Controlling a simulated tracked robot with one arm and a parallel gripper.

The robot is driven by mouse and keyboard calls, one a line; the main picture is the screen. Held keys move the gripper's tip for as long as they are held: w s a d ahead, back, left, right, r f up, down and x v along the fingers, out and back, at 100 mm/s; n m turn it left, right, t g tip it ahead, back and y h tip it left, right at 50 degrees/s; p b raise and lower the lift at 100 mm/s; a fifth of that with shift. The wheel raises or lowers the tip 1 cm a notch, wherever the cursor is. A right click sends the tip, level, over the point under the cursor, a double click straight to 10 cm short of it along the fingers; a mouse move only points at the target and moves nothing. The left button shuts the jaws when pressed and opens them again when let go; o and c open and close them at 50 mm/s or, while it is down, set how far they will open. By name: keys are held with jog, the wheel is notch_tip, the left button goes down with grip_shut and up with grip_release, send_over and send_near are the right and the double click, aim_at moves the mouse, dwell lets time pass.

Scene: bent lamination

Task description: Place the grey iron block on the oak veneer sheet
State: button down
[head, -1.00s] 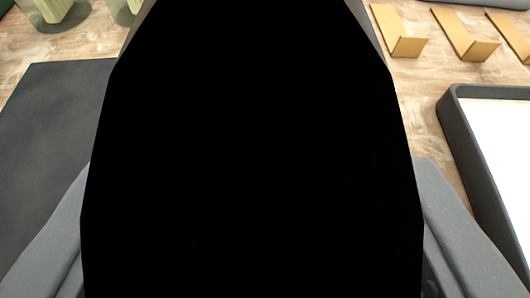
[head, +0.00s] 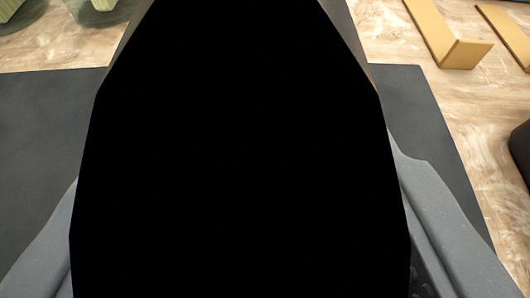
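A large black shape fills the middle of the head view and hides most of what lies ahead; I cannot tell whether it is part of my gripper or something held. Grey parts of my gripper (head: 240,165) show at the lower left and lower right, spread to either side of the black shape. Their tips and any grip are hidden. I cannot make out the grey iron block or the oak veneer sheet.
A dark flat mat (head: 432,118) lies on the light wood-patterned table (head: 402,38), showing on both sides. Tan L-shaped pieces (head: 448,40) lie at the upper right. A dark edge (head: 522,150) shows at the right border. Pale green objects (head: 22,8) stand at the upper left.

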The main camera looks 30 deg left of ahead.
jog(key=shift+r, duration=0.25)
jog(key=shift+f, duration=0.6)
jog(key=c, duration=0.6)
grip_release()
jog(key=shift+f, duration=0.1)
jog(key=shift+c, duration=0.2)
jog(key=shift+r, duration=0.4)
jog(key=p+v, duration=0.2)
jog(key=v, duration=1)
jog(key=shift+r+p, duration=0.2)
jog(key=shift+p, duration=0.1)
